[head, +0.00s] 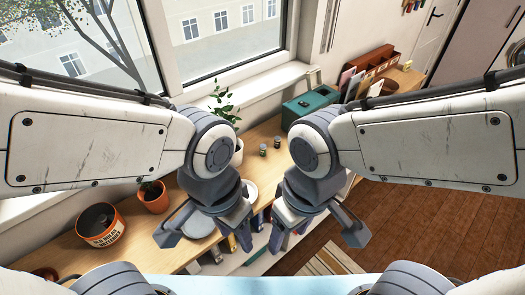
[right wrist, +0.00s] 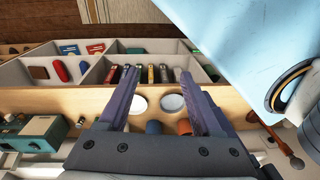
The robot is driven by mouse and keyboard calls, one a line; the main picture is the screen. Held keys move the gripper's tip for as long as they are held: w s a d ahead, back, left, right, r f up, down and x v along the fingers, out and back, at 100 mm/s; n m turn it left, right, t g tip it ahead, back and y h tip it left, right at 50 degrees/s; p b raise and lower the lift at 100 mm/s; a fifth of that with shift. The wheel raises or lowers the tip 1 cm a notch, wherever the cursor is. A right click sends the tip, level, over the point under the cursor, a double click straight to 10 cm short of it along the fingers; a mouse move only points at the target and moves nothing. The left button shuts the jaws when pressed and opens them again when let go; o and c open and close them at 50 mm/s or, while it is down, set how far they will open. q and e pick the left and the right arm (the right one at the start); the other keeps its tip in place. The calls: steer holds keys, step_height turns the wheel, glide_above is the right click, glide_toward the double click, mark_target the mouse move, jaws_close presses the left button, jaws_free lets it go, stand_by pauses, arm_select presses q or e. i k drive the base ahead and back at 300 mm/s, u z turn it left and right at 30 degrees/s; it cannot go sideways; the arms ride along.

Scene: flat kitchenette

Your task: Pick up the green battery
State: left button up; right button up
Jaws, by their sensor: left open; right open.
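Two small upright cylinders that look like batteries stand on the wooden counter in the head view, between my two arms. The nearer-left one (head: 263,150) and the farther-right one (head: 277,143) are dark with lighter ends; they are too small to tell for sure which is green. My left gripper (head: 208,236) is open and empty, in front of the counter's middle. My right gripper (head: 316,234) is open and empty, in front of and to the right of the cylinders. In the right wrist view its open fingers (right wrist: 160,84) hold nothing.
A teal box (head: 308,104) stands behind and right of the cylinders. A leafy plant (head: 224,106) is to their left. Terracotta pots (head: 152,198) and a labelled pot (head: 101,226) stand at the left. Books (right wrist: 150,74) sit in an open shelf below the counter edge.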

mark_target(262, 147)
steer(key=z, duration=1.85)
steer(key=i, duration=2.4)
steer(key=u, duration=3.65)
steer(key=i, duration=0.55)
steer(key=z, duration=0.1)
